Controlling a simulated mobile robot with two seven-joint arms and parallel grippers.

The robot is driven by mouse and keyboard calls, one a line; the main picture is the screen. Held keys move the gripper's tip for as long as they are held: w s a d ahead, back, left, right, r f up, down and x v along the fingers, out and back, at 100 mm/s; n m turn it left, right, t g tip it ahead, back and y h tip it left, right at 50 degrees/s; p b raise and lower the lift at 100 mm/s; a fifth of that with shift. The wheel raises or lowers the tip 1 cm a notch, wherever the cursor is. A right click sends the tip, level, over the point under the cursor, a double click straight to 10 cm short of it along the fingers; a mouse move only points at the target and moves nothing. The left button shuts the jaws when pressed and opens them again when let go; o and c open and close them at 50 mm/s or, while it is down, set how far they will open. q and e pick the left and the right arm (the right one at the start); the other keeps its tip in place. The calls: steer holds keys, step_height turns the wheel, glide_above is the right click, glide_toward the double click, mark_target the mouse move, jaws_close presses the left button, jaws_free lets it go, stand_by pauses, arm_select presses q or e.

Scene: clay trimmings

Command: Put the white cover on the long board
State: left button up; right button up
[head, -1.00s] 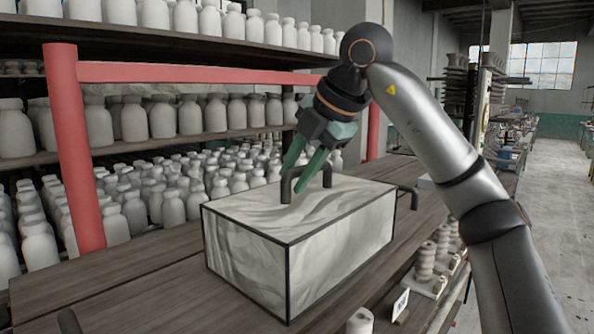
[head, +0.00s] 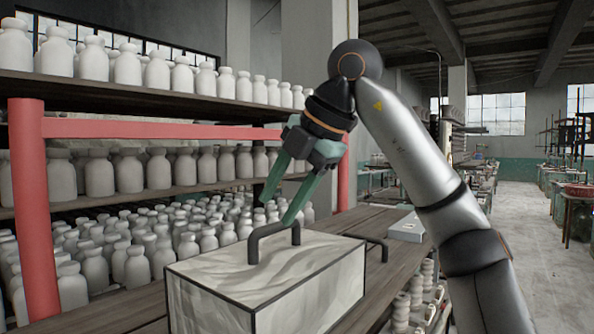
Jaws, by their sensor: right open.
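The white cover (head: 275,300) is a box-shaped piece with pale, wavy-patterned faces and black edges. It has a black bar handle (head: 272,234) on top and another black handle at its far right side. It rests on the dark wooden long board (head: 370,224), and its lower part is cut off by the frame's bottom. My right gripper (head: 277,212) is open, its green fingers pointing down just over the top handle. One fingertip overlaps the handle's upper right end; I cannot tell whether they touch. My left gripper is out of view.
A red post (head: 35,210) and red rail (head: 150,130) stand left of and behind the cover, before shelves of pale bottles. A light grey box (head: 407,228) lies farther along the board. Small pale pieces (head: 415,295) stand at the right, below my arm.

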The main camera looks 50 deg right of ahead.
steer(key=shift+v, duration=2.65)
steer(key=shift+a, duration=0.1)
